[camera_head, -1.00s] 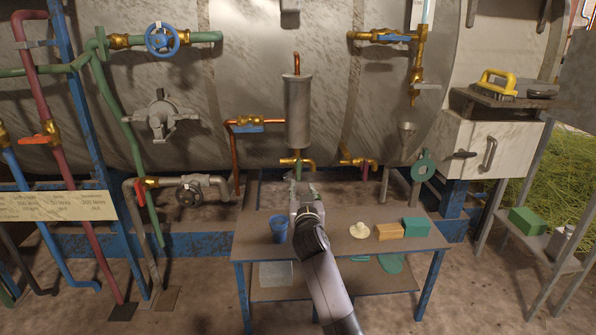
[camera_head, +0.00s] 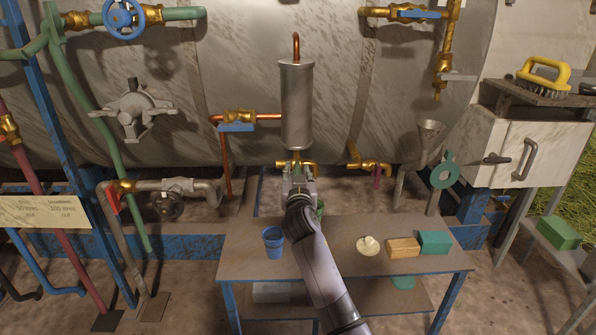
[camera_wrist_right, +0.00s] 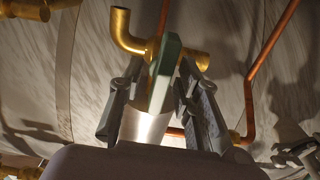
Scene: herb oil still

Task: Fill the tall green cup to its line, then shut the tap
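A brass tap (camera_head: 308,166) with a spout sits under the upright steel cylinder (camera_head: 297,105). My right gripper (camera_head: 298,172) is raised at this tap, above the table. In the right wrist view, its two fingers (camera_wrist_right: 160,90) stand apart on either side of a flat green lever (camera_wrist_right: 165,72), with the brass pipe (camera_wrist_right: 128,35) behind it. Whether a finger touches the lever is unclear. A bit of a green cup (camera_head: 320,207) shows behind my right arm on the table; most of it, its line and its contents are hidden. My left gripper is out of view.
The table (camera_head: 345,262) also holds a blue cup (camera_head: 273,242), a cream lump (camera_head: 368,246), an orange block (camera_head: 403,247) and a green block (camera_head: 434,242). A funnel (camera_head: 428,135) and other valves surround the cylinder. The table's front middle is clear beside my arm.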

